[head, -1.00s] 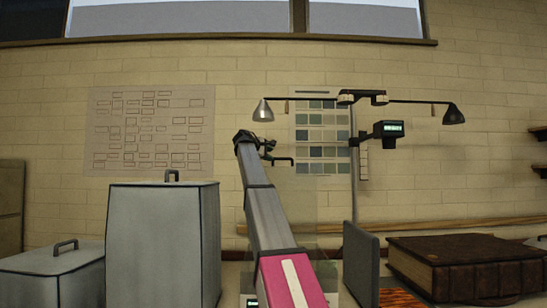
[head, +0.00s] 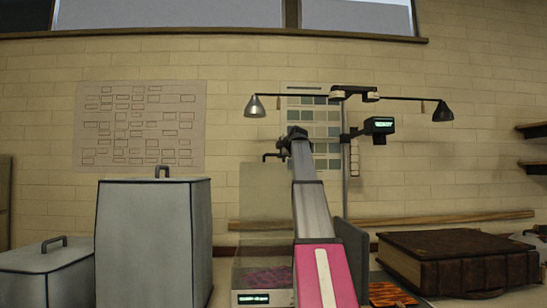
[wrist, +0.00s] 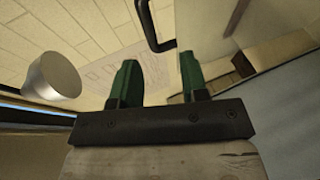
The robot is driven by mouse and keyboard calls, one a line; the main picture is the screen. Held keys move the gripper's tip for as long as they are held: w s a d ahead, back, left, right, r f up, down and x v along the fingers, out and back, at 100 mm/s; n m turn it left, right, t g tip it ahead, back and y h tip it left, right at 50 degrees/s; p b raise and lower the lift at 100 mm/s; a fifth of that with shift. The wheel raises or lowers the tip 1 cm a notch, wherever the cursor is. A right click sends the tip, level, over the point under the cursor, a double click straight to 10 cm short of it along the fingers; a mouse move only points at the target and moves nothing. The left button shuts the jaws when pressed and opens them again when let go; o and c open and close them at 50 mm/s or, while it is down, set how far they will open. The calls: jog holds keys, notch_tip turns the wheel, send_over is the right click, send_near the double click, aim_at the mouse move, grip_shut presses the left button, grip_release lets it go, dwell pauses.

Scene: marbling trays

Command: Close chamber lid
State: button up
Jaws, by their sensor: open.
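The chamber (head: 243,299) is a low box with a lit display on its front and pink material inside. Its see-through lid (head: 262,200) stands raised, upright, behind it. A dark bar handle (head: 272,156) is near the lid's top edge, partly hidden by my arm. In the wrist view the handle (wrist: 152,35) shows just beyond my gripper (wrist: 157,80), at the top, apart from the fingers. The lid panel (wrist: 205,25) shows at upper right there. My gripper's green fingers are spread and empty. In the head view my arm hides the fingers.
Grey lidded bins (head: 152,245) stand on the left. A thick brown book (head: 460,262) lies at right. A grey upright panel (head: 355,245) stands behind an orange patterned tray (head: 390,293). A lamp stand (head: 347,180) with two lamps rises behind; one lamp (wrist: 52,77) shows in the wrist view.

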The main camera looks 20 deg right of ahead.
aim_at(274, 155)
jog(key=shift+t+y, duration=0.3)
jog(key=shift+y, duration=0.1)
jog(key=x, duration=0.9)
jog(key=shift+w+d+r, duration=0.25)
jog(key=shift+w+r, duration=0.1)
jog(key=shift+w, duration=0.05)
jog(key=shift+s, duration=0.1)
grip_shut()
